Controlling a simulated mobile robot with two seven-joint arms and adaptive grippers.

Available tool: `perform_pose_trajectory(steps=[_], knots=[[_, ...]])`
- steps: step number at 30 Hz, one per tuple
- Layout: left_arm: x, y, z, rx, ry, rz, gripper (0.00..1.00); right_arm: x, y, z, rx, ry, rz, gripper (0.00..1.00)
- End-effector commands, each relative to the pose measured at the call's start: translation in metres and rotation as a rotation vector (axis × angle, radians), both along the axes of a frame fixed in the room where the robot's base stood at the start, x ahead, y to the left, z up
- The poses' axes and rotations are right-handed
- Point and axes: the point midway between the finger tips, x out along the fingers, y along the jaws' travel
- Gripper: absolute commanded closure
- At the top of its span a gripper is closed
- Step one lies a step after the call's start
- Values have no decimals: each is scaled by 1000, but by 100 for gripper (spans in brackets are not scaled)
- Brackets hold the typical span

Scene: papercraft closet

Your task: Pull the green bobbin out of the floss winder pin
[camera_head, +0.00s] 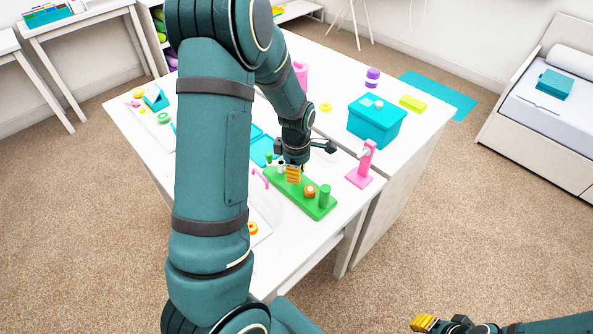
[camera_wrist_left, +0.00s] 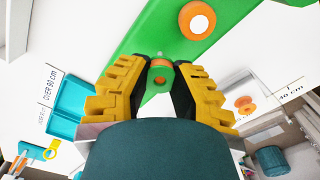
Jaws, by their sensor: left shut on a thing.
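My left gripper (camera_head: 293,174) is over the green board (camera_head: 313,206) on the white table. In the left wrist view its yellow fingers (camera_wrist_left: 158,80) are closed around a small green bobbin (camera_wrist_left: 160,72) with an orange band. The fingers hide most of it in the head view, and I cannot tell whether it touches the board. A pink stand (camera_head: 366,160), which looks like the floss winder, is right of the board. My right gripper (camera_head: 424,323) shows only partly at the bottom edge.
A teal box (camera_head: 376,121) stands behind the pink stand, with a yellow-green block (camera_head: 413,103) and a purple spool (camera_head: 373,77) near it. A pink cylinder (camera_head: 301,75) and a yellow ring (camera_head: 326,107) are farther back. My left arm hides much of the table's left side.

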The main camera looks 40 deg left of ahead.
Motion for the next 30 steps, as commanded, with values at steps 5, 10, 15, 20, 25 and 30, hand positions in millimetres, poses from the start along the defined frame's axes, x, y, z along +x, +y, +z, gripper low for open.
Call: perform_pose_trajectory(steps=[5,10,15,20,25,30], knots=[[0,0,2,0,0,0,100,0,0,2,0,0,0,70],[0,0,14,0,0,-1,100,0,0,13,0,0,0,70],[0,0,26,0,0,0,100,0,0,26,0,0,0,70],[0,0,31,0,0,1,100,0,0,31,0,0,0,70],[0,0,30,0,0,0,100,0,0,29,0,0,0,70],[0,0,32,0,0,0,100,0,0,32,0,0,0,70]])
